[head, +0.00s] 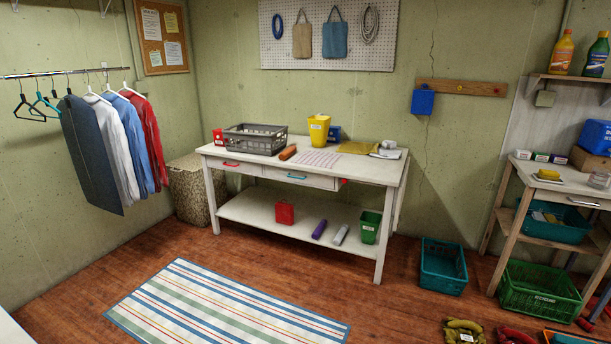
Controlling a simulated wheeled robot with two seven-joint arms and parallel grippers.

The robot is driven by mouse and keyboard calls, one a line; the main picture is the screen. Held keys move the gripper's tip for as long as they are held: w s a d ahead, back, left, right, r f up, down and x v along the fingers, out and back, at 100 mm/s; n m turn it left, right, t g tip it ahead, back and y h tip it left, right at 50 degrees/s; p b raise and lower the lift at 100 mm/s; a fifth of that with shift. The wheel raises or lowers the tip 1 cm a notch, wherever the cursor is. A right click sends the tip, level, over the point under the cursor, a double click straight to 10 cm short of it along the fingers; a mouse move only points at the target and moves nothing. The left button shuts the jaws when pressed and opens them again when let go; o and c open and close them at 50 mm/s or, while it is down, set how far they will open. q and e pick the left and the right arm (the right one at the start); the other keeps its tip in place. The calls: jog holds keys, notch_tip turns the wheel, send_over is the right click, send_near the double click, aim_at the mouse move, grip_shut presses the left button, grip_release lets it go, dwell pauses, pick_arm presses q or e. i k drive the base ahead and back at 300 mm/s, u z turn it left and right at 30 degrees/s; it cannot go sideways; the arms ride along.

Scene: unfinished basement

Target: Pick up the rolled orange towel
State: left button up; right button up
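In the head view, the rolled orange towel (288,152) lies on the top of the white table (365,172), near its front edge. It sits just right of and in front of a grey basket (255,139), and left of a striped cloth that lies flat. Nothing touches the towel from above. Neither of my grippers shows in this view.
A yellow container (319,130) stands behind the towel. The lower shelf holds a red box (285,212), a purple roll (319,229), a grey roll and a green bin (370,227). A striped rug (225,305) covers the floor in front. Crates stand at right.

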aim_at(288, 151)
jog(key=i, duration=2.15)
jog(key=u, duration=0.35)
jog(key=i, duration=0.9)
jog(key=z, duration=0.65)
jog(key=i, duration=0.7)
jog(key=z, duration=0.5)
